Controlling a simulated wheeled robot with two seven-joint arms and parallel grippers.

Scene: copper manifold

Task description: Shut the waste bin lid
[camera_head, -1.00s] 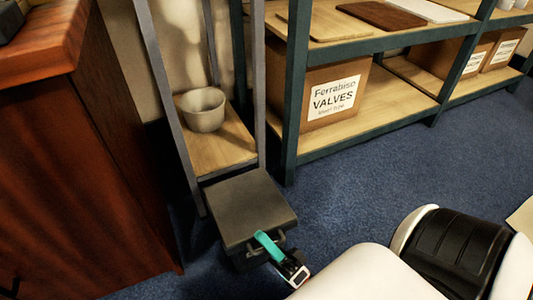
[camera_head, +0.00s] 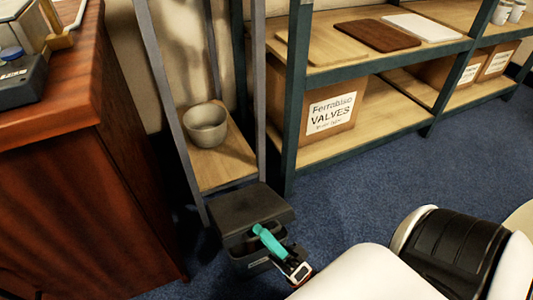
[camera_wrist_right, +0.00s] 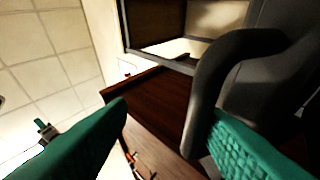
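The waste bin (camera_head: 258,264) is a dark grey box on the blue floor, below the narrow shelf stand. Its lid (camera_head: 245,207) is a dark slab that looks tilted with its front edge raised; the gap beneath is hard to make out. My right gripper (camera_head: 270,243), with teal fingers, is at the bin's front by a dark handle. In the wrist view, the right gripper (camera_wrist_right: 168,112) has its fingers apart. The curved handle (camera_wrist_right: 212,80) lies close to one finger; I cannot tell if they touch. My left gripper is out of view.
A wooden cabinet (camera_head: 95,190) stands close on the left. The narrow stand (camera_head: 222,160) behind the bin holds a grey bowl (camera_head: 205,124). A green-framed shelf (camera_head: 330,152) with a valves box (camera_head: 333,106) stands at the back right.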

